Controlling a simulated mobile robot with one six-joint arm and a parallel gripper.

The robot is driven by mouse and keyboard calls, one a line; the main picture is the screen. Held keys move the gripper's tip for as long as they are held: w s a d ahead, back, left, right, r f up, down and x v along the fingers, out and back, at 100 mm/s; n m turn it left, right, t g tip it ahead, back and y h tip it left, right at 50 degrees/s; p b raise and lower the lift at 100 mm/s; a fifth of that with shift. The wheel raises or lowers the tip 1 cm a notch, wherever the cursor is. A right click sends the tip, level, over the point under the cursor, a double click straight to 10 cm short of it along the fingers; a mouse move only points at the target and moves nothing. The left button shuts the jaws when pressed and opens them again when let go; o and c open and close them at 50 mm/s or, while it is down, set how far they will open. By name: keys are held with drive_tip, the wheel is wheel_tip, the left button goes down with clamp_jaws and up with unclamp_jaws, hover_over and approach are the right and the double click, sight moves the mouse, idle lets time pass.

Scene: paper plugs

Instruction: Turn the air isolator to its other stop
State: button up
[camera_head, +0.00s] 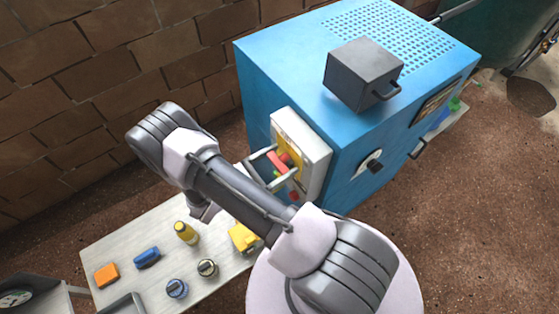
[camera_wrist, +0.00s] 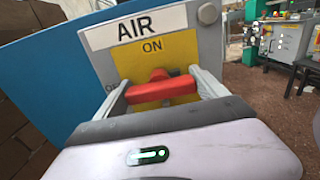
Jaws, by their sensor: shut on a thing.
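The air isolator is a pale box (camera_head: 315,150) on the side of a blue cabinet, with a yellow plate and a red handle (camera_wrist: 162,88). In the wrist view the box carries a white AIR label (camera_wrist: 135,27), and the yellow plate (camera_wrist: 165,55) reads ON above the handle. Lettering at the plate's left is mostly hidden by a finger. The handle lies crosswise in the wrist view, slightly tilted, its right end a little higher. My gripper (camera_head: 276,166) is shut on the handle, with one pale finger at each end. The gripper body hides the lower plate.
The blue cabinet (camera_head: 290,75) bears a dark box with a handle (camera_head: 362,75) on top and a rotary switch (camera_head: 369,165) on another face. A low bench (camera_head: 125,240) below my arm holds an orange block (camera_head: 106,275), a yellow bottle (camera_head: 186,232) and other small items. A brick wall stands behind.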

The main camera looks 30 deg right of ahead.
idle(0.4)
drive_tip(key=o, duration=1.3)
drive_tip(key=a+p, duration=0.1)
drive_tip(key=a, duration=1.6)
drive_tip(key=shift+s+a, duration=0.2)
drive_tip(key=shift+s, duration=0.15)
